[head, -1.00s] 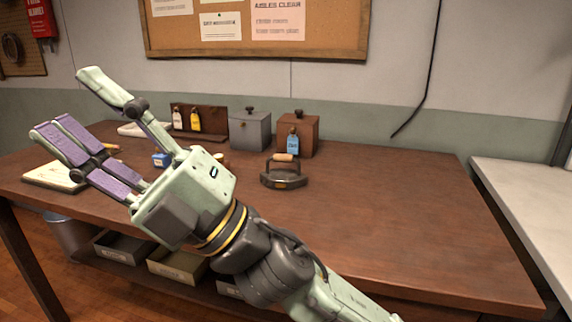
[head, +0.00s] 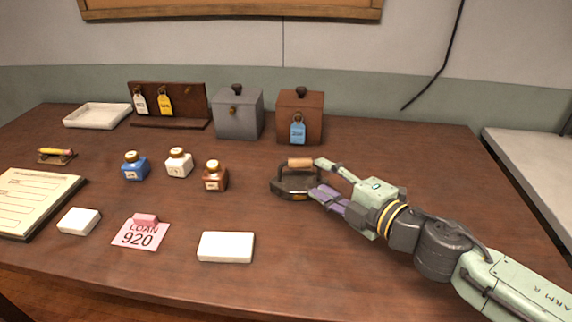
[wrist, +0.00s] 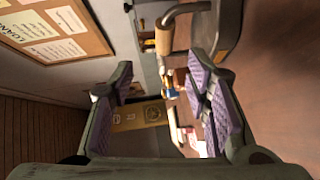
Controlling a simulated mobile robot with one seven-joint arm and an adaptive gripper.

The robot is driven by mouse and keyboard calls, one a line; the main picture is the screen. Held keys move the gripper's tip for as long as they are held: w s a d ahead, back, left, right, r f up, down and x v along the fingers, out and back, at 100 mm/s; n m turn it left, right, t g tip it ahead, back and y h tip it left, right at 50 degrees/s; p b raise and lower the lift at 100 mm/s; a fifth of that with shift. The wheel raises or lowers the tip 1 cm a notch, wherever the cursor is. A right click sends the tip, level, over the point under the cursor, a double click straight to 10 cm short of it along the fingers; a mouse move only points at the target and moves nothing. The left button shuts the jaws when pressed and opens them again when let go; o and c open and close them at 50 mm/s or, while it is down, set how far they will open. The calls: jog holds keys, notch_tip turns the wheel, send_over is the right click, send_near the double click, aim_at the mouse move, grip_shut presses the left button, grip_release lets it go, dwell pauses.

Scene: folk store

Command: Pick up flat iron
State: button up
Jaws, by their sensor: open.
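The flat iron (head: 284,187) stands on the wooden table, with a dark body and a light wooden handle (head: 300,163). My gripper (head: 319,178) is at its right side, with its fingers pointing left towards the handle. The fingers are open, one at handle height and the purple-padded ones lower, partly covering the iron's right end. In the wrist view the wooden handle (wrist: 163,39) shows ahead of the open gripper (wrist: 160,66), in line with the gap between the fingers. The iron's dark base (wrist: 228,30) lies at upper right. I cannot tell whether any finger touches it.
A brown box (head: 300,112) and a grey box (head: 238,117) stand behind the iron. A brown bottle (head: 215,178), white bottle (head: 179,162) and blue bottle (head: 135,167) stand to its left. A white block (head: 226,247) lies in front. The table's right part (head: 430,155) is clear.

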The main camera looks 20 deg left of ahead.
aim_at(303, 164)
jog(key=shift+w+d+f, duration=0.3)
jog(key=shift+w+d, duration=0.05)
jog(key=shift+d, duration=0.1)
jog(key=shift+w+a+f, duration=0.1)
jog(key=shift+w+a, duration=0.1)
jog(key=shift+w, duration=0.05)
jog(key=p+x, duration=0.1)
jog(key=x, duration=0.3)
jog(key=shift+w+a+p, duration=0.1)
jog(key=shift+p, duration=0.2)
jog(key=shift+w+a+p, duration=0.2)
jog(key=shift+a+p, duration=0.15)
jog(key=shift+a, duration=0.15)
jog(key=p+x, duration=0.2)
jog(key=x, duration=0.1)
jog(key=shift+w+a, duration=0.1)
jog(key=shift+a, duration=0.25)
jog(key=shift+w+a+f, duration=0.2)
jog(key=shift+w+a, duration=0.05)
jog(key=shift+a, duration=0.05)
grip_shut()
